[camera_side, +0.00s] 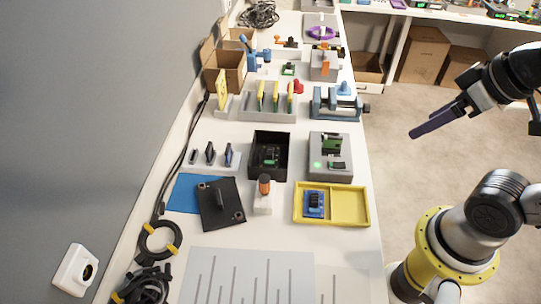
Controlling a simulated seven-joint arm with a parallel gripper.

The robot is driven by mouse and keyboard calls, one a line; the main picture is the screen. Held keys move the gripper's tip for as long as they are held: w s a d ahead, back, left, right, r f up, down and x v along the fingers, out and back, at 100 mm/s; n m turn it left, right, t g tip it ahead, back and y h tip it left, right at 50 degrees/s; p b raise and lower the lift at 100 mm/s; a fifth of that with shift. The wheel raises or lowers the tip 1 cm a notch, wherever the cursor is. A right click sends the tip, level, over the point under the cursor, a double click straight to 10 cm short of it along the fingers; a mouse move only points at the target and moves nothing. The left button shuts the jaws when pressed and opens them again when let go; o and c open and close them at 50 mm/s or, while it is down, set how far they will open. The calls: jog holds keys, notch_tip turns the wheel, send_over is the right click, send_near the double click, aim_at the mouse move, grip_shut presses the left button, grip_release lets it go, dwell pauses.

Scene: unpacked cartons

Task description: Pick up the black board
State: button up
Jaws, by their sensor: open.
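A flat, dark, square board (230,212) with an upright post or handle lies tilted on the white table, partly over a blue sheet (187,193). I cannot tell for sure which of these is the black board. My gripper (418,131) is at the right, in the air beyond the table's right edge, far from both. It is open, with nothing seen in it; its fingers overlap in this view.
A yellow tray (349,222) holds a blue board (314,204). A grey rack (268,113) and vise (336,103) stand farther back. Coiled black cables (159,240) lie at front left.

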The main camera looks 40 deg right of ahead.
jog(key=w+r+n, duration=0.3)
jog(key=w+r, duration=0.1)
jog(key=r, duration=0.1)
jog(key=n+g, duration=0.6)
send_over(270, 151)
jog(key=f, duration=2.7)
jog(key=shift+s+f, duration=0.1)
jog(key=shift+s, duration=0.1)
jog(key=shift+w+f, duration=0.15)
jog(key=shift+f, duration=1.3)
jog(key=shift+w+f, duration=0.1)
jog(key=shift+f, duration=1.3)
